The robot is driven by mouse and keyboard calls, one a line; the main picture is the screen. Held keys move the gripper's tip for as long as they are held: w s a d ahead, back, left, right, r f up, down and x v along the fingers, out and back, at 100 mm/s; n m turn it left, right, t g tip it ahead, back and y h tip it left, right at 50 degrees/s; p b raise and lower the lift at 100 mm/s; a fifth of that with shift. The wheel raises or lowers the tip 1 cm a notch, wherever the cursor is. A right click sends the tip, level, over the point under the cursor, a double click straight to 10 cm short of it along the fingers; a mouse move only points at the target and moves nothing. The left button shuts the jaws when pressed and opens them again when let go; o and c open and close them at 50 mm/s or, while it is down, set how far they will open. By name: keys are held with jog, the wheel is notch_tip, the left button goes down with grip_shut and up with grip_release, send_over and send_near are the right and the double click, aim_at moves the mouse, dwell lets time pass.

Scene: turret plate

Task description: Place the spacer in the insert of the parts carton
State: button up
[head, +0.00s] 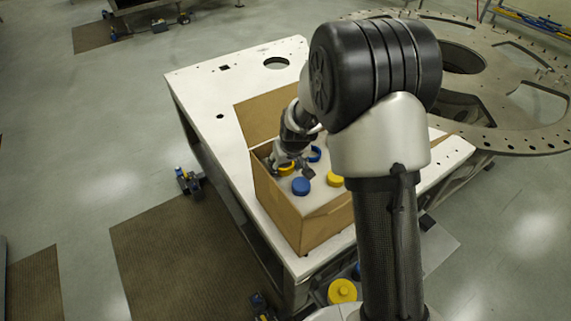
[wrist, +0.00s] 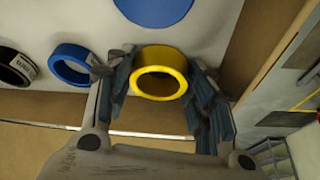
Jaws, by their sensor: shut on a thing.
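My gripper (wrist: 155,78) is shut on a yellow ring, the spacer (wrist: 160,61), with one finger on each side of it. In the head view the spacer (head: 287,169) shows under my gripper at the left inside the parts carton (head: 322,228). The carton's pale insert (wrist: 95,32) lies beneath and holds other round parts. I cannot tell whether the spacer touches the insert or is just above it. The part of the insert right under the spacer is hidden.
On the insert are a blue disc (head: 301,186), a blue ring (head: 315,154), a yellow part (head: 335,180) and a black ring (wrist: 16,68). An open cardboard flap (head: 268,112) stands at the back. The white table (head: 215,90) is mostly clear. A yellow part (head: 342,291) sits lower in front.

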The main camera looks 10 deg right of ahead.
jog(key=shift+f, duration=0.15)
jog(key=o, duration=0.8)
jog(key=s+d+r, duration=0.2)
jog(key=s+r, duration=1.7)
jog(key=r, duration=0.3)
jog(key=shift+m+h, duration=0.3)
jog(key=shift+m, duration=0.4)
jog(key=s, duration=1)
jog(key=s+r, duration=0.1)
jog(key=s, duration=0.4)
jog(key=shift+d, duration=0.3)
